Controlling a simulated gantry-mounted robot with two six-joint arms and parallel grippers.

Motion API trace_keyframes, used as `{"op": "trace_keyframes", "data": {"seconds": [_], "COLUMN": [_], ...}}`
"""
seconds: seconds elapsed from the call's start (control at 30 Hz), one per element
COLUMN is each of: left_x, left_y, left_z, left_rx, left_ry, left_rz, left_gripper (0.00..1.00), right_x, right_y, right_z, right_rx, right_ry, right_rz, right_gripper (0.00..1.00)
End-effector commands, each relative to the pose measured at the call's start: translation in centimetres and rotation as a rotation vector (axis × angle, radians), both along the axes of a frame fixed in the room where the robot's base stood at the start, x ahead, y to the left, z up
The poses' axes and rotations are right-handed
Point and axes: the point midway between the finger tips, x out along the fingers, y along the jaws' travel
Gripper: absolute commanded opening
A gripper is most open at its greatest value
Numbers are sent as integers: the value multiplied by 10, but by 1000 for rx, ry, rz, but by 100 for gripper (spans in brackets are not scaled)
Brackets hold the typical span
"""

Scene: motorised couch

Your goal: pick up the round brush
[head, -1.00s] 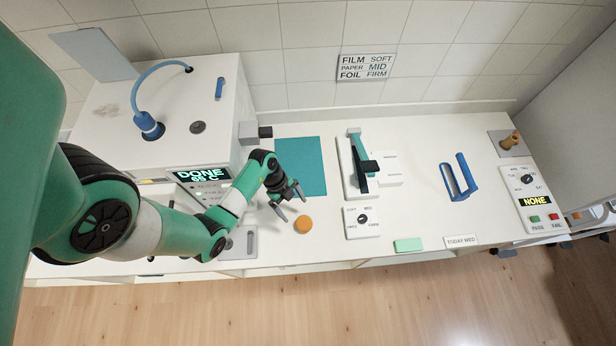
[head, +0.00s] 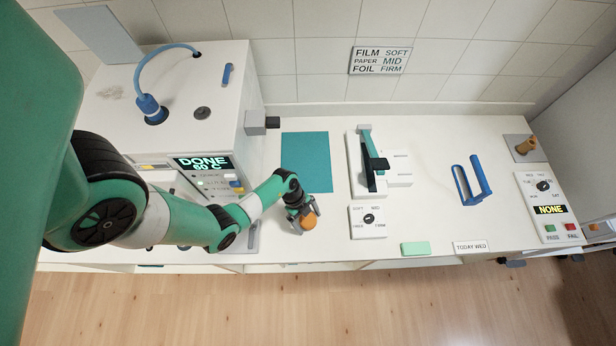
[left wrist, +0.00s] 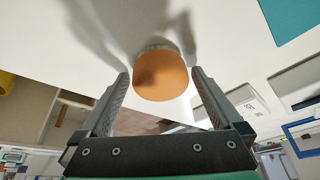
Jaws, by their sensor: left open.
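The round brush (head: 309,222) has a round orange top and stands on the white counter just below the teal mat. In the left wrist view the brush (left wrist: 161,75) shows its orange body, with a paler grey band at its far end by the counter. My left gripper (head: 304,219) is open and right at the brush. In the left wrist view its two fingers stand on either side of the brush, with a visible gap to each. My right gripper is in neither view.
The teal mat (head: 306,160) lies behind the brush. A white dial box (head: 368,222) and a slotted device with a teal arm (head: 370,165) stand to the right. A white machine (head: 170,110) stands at the left. The counter's front edge is close below the brush.

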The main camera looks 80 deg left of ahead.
Motion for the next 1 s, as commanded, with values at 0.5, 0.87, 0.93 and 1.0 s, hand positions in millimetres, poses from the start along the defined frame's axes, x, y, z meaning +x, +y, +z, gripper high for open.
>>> {"op": "trace_keyframes", "data": {"seconds": [0.5, 0.87, 0.93, 1.0], "left_x": [1, 1, 1, 1], "left_y": [-1, 0, 0, -1], "left_z": [-1, -1, 2, 8], "left_rx": [1, 0, 0, 0], "left_ry": [-1, -2, -2, -2], "left_rz": [0, -1, 0, -1], "left_gripper": [50, 23, 23, 23], "right_x": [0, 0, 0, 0], "right_y": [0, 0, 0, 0], "right_z": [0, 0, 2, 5], "right_rx": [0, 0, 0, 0], "right_ry": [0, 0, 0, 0], "right_rz": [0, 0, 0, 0], "right_gripper": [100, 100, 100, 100]}}
